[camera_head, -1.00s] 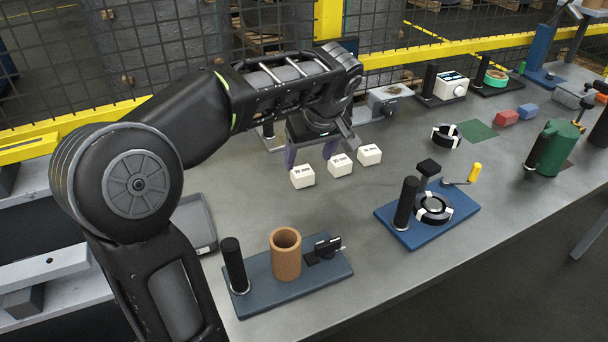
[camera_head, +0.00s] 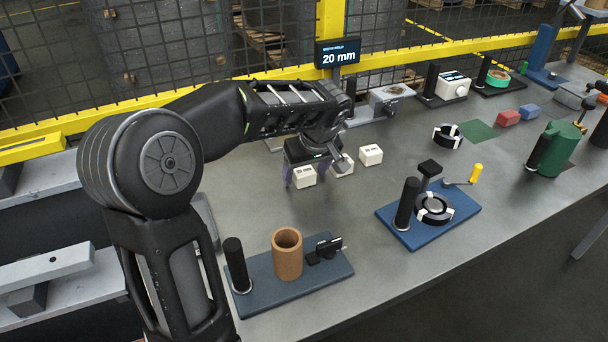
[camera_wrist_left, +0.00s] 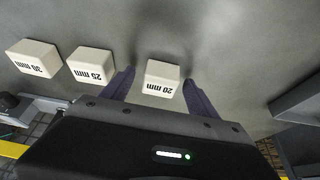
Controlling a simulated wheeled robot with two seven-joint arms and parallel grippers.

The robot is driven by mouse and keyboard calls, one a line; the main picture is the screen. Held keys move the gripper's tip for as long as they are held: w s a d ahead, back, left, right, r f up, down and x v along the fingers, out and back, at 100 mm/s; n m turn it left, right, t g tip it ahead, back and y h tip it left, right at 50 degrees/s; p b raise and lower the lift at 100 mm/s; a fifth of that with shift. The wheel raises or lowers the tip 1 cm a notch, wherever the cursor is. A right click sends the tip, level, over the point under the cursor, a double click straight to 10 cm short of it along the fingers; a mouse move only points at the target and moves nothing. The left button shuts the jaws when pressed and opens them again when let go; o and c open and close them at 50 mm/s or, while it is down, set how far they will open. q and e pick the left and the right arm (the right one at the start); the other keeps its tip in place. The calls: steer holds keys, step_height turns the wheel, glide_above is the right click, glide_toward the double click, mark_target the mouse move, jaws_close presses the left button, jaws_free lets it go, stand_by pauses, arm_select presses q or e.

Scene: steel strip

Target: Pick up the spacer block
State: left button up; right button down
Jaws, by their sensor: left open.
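Three white spacer blocks stand in a row on the grey bench. The wrist view labels them 20 mm (camera_wrist_left: 163,79), 25 mm (camera_wrist_left: 91,65) and 30 mm (camera_wrist_left: 34,58). In the head view the 20 mm block (camera_head: 304,177) is leftmost, the 25 mm block (camera_head: 343,167) is partly hidden by my gripper, and the 30 mm block (camera_head: 370,154) is clear. My left gripper (camera_head: 305,172) is open, pointing down, its purple fingers either side of the 20 mm block. The wrist view shows a gap by each finger (camera_wrist_left: 160,78). My right gripper is out of view.
A display (camera_head: 338,57) behind the bench reads 20 mm. A blue board (camera_head: 337,273) with a brown cup (camera_head: 287,254) stands in front, and another blue fixture board (camera_head: 460,205) at right. A grey vise-like device (camera_head: 388,100) stands behind the blocks. Bench between is clear.

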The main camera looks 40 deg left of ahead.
arm_select(q)
steer(key=shift+f, duration=0.1)
steer(key=shift+c, duration=0.4)
steer(key=c, duration=1.4)
